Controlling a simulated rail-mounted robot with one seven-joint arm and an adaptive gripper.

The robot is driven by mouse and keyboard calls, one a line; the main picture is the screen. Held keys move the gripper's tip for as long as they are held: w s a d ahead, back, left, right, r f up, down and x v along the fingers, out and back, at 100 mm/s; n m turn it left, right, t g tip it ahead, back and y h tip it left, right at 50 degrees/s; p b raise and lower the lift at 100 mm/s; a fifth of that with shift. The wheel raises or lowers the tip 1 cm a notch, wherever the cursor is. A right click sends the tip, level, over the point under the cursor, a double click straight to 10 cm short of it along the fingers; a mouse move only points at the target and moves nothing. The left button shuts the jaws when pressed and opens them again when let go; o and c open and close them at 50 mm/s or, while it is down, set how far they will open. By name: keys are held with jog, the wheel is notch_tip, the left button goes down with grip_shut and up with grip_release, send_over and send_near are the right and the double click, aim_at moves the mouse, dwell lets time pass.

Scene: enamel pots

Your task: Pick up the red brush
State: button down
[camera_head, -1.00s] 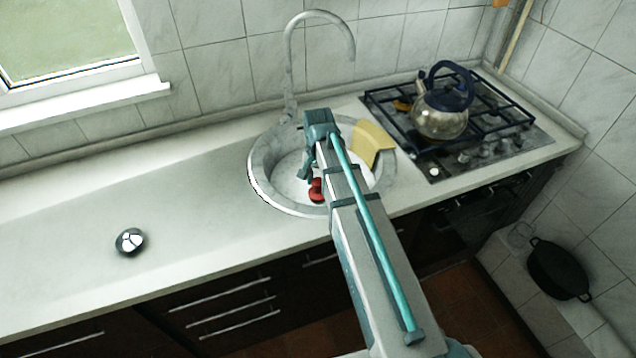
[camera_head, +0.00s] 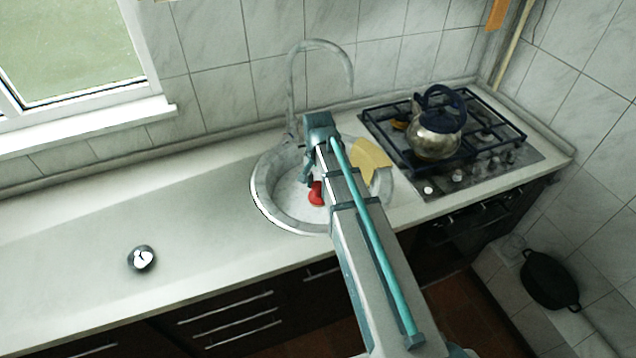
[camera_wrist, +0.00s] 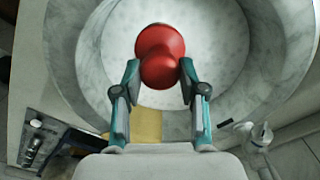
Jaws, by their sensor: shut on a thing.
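The red brush (camera_head: 316,193) shows in the head view as a small red shape in the round sink (camera_head: 262,183), partly hidden by my arm. In the wrist view the red brush (camera_wrist: 160,55) has a rounded red body and lies between my fingertips, over the pale sink basin (camera_wrist: 225,50). My gripper (camera_wrist: 159,72) is shut on it, with one finger on each side. In the head view my gripper (camera_head: 308,172) is over the sink and mostly hidden by my arm. Whether the brush touches the basin floor cannot be told.
A yellow cloth or board (camera_head: 370,158) lies at the sink's right edge. The curved tap (camera_head: 291,95) rises behind the sink. A kettle (camera_head: 436,132) stands on the hob (camera_head: 490,150) at right. A small shiny round object (camera_head: 141,258) sits on the otherwise clear left counter (camera_head: 200,235).

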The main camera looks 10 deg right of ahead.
jog(key=shift+r+p, duration=1.5)
jog(key=shift+r, duration=0.3)
jog(key=shift+f, duration=0.15)
